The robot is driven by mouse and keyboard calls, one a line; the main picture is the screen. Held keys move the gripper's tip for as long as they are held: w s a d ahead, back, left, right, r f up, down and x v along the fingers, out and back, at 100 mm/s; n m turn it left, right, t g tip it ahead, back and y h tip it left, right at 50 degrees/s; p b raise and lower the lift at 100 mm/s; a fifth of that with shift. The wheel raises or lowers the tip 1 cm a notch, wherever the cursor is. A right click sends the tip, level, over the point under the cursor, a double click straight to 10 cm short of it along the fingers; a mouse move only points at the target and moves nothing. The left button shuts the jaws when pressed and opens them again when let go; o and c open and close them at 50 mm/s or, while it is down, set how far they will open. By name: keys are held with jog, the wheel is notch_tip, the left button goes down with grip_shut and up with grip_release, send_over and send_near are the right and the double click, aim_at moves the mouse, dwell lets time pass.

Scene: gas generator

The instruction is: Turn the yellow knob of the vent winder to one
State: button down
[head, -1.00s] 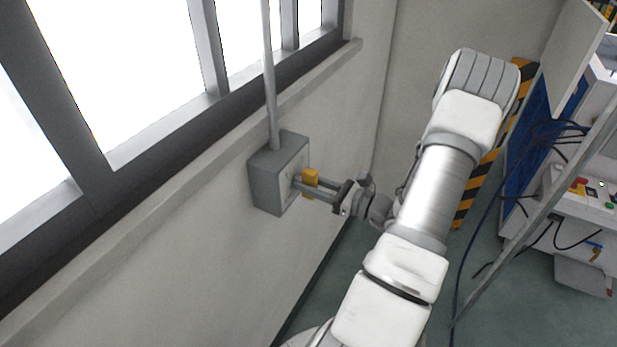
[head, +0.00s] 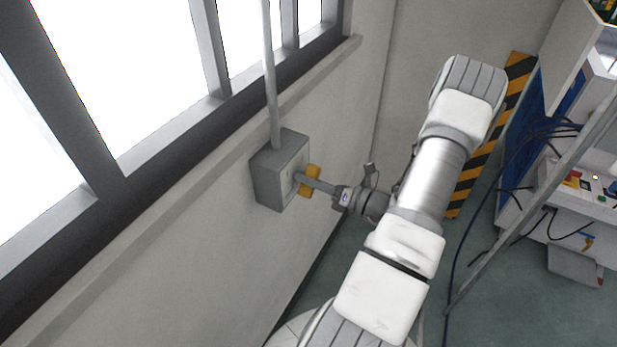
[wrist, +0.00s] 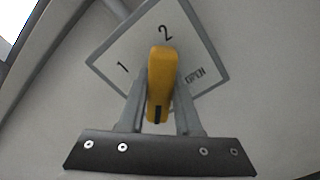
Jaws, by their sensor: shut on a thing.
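The vent winder is a grey box (head: 268,182) on the wall below the window. Its yellow knob (head: 313,172) sticks out from the face. My gripper (head: 304,182) reaches it from the right and is shut on the knob. In the wrist view the knob (wrist: 161,70) stands between the two fingers (wrist: 160,98), one on each side. Behind it is a light dial plate (wrist: 122,48) marked 1 at left, 2 at top and OPEN at right. The knob's upper end lies just below the 2; a dark mark shows at its lower end.
A grey pipe (head: 269,85) rises from the box past the window ledge. A striped post (head: 490,135), a cabinet (head: 575,180) with hanging cables and a slanted grey bar stand to the right. Green floor (head: 490,312) shows between.

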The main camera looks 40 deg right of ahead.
dwell(0.4)
jog(key=c, duration=0.6)
grip_release()
jog(key=shift+s, duration=0.1)
jog(key=b+v, duration=0.3)
jog(key=v, duration=1.4)
jog(key=shift+s+d, duration=0.1)
jog(key=shift+s, duration=0.05)
